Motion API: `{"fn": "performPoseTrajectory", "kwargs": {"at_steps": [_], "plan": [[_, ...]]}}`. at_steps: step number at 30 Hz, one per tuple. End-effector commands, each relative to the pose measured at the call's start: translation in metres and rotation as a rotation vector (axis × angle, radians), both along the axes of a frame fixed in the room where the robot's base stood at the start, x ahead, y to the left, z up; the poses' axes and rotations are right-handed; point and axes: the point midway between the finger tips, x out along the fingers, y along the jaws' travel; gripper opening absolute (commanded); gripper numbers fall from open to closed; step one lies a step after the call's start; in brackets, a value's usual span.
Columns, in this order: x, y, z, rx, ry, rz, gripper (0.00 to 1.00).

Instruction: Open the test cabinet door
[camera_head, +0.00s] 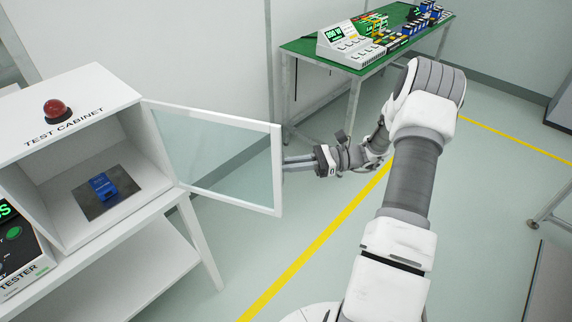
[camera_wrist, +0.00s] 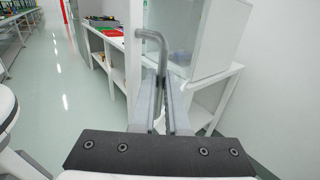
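The test cabinet (camera_head: 75,125) is white, with its name on the top front edge. Its glazed, white-framed door (camera_head: 278,170) stands swung wide open to the right, hinged at the cabinet's right side. The interior is exposed, with a blue block (camera_head: 102,186) on a dark pad (camera_head: 125,190). My gripper (camera_head: 290,163) is at the door's free edge; the door partly hides its fingertips in the head view. In the wrist view, a bent grey door handle (camera_wrist: 152,36) runs down between the fingers of my gripper (camera_wrist: 162,85), which appear closed on it.
A red dome lamp (camera_head: 57,109) sits on the cabinet. A tester (camera_head: 20,250) stands at lower left. A green-topped table (camera_head: 305,48) with devices and several small blocks is behind the door. The floor right of the yellow line (camera_head: 300,262) is mostly clear.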

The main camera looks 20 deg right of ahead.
Motion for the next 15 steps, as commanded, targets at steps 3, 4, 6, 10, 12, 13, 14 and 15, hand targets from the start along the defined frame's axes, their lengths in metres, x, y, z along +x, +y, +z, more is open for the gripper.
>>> {"fn": "performPoseTrajectory", "kwargs": {"at_steps": [3, 4, 6, 10, 12, 13, 14, 15], "plan": [[0.0019, 0.0043, 0.0005, 0.003, -0.002, 0.004, 0.27], [0.0017, 0.0039, 0.0004, 0.003, -0.002, 0.004, 0.32], [0.0012, 0.003, 0.0003, 0.003, -0.001, 0.003, 0.42], [0.0008, 0.002, 0.0002, 0.002, 0.0, 0.002, 0.42], [0.0007, 0.0016, 0.0002, 0.002, 0.0, 0.002, 0.42], [0.0005, 0.0014, 0.0002, 0.001, 0.0, 0.002, 0.42], [0.0005, 0.0013, 0.0002, 0.001, 0.0, 0.002, 0.42], [0.0005, 0.0011, 0.0002, 0.001, 0.0, 0.001, 0.42]]}}
